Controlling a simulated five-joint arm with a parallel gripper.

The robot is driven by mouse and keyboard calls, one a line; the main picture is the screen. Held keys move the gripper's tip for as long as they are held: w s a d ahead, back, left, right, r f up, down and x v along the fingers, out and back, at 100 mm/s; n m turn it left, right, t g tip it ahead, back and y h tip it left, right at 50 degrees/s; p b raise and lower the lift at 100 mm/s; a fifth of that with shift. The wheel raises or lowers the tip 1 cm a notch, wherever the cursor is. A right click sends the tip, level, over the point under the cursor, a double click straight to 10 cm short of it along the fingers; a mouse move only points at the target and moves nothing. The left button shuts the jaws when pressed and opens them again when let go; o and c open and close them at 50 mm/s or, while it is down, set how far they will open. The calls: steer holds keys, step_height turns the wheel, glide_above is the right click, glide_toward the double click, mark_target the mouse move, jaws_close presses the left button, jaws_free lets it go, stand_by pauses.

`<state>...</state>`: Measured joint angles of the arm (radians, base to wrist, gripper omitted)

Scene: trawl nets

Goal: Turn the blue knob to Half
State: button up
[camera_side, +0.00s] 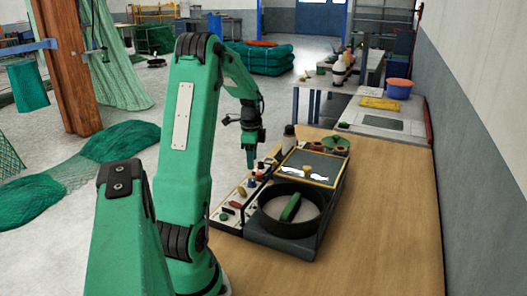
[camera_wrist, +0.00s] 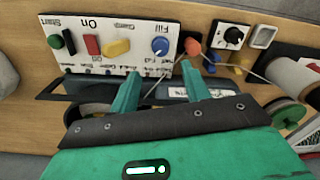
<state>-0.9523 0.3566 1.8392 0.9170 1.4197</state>
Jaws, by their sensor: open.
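The blue knob (camera_wrist: 160,46) is on a white panel (camera_wrist: 75,25) under the word "Fill" in the wrist view. A pale pointer line shows on its face. Small words are printed below it; I cannot read for certain which one it points at. My gripper (camera_wrist: 160,86) is open and empty, its two green fingers spread below the knob in the picture, not around it.
Beside the blue knob are a yellow knob (camera_wrist: 117,48), a red switch (camera_wrist: 92,44) and an orange-red knob (camera_wrist: 192,47). A second panel has a black dial (camera_wrist: 233,36). A dark round pan (camera_side: 268,222) stands right of the panel. The wooden bench (camera_side: 385,220) is clear on the right.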

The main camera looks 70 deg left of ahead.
mark_target(252, 179)
steer(key=shift+s+a+f, duration=0.1)
steer(key=shift+a, duration=0.1)
steer(key=shift+f, duration=0.15)
steer(key=shift+f, duration=3.75)
steer(key=c, duration=1)
